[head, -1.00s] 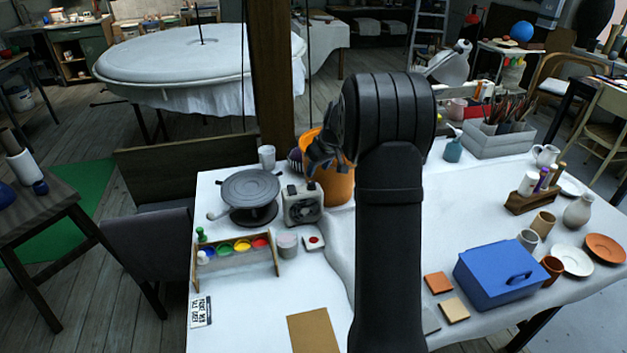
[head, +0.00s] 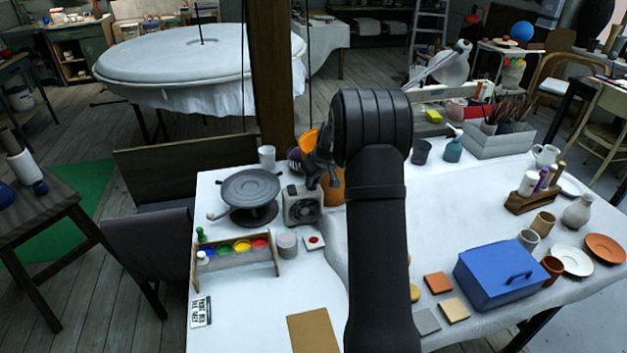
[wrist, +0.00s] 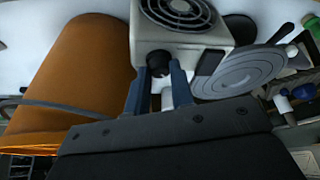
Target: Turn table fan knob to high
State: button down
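The table fan (head: 301,205) is a small pale box with a round dark grille, standing on the white table left of my arm. In the wrist view the fan (wrist: 205,42) is at top centre, its grille facing up in the picture. Its dark knob (wrist: 158,60) is on the side towards my gripper. My gripper (wrist: 160,72) has its two fingers apart, one on each side of the knob; I cannot tell whether they touch it. In the head view my gripper (head: 322,166) is just above and right of the fan, its fingertips partly hidden.
An orange pot (head: 335,187) stands right behind my gripper and fills the left of the wrist view. A grey turntable (head: 250,186) is close on the fan's left. A paint rack (head: 237,262), a cup (head: 287,244) and a red-button box (head: 314,242) stand in front.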

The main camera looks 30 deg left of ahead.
jog(key=shift+m, duration=0.4)
jog(key=m, duration=0.1)
jog(key=m+t, duration=0.1)
jog(key=m+h, duration=0.1)
jog(key=shift+s+a+m+t, duration=0.15)
jog(key=shift+s+m+t, duration=0.15)
jog(key=shift+m, duration=0.1)
jog(key=m, duration=0.2)
jog(key=m+t+h, duration=0.1)
jog(key=m, duration=0.1)
jog(key=shift+a+m, duration=0.2)
jog(key=shift+m, duration=0.1)
jog(key=m+h, duration=0.2)
jog(key=m, duration=0.2)
jog(key=shift+a, duration=0.2)
jog(key=shift+a+m+h, duration=0.15)
jog(key=shift+m+h, duration=0.75)
jog(key=shift+m, duration=1.6)
jog(key=c, duration=1.3)
grip_release()
jog(key=shift+o, duration=0.2)
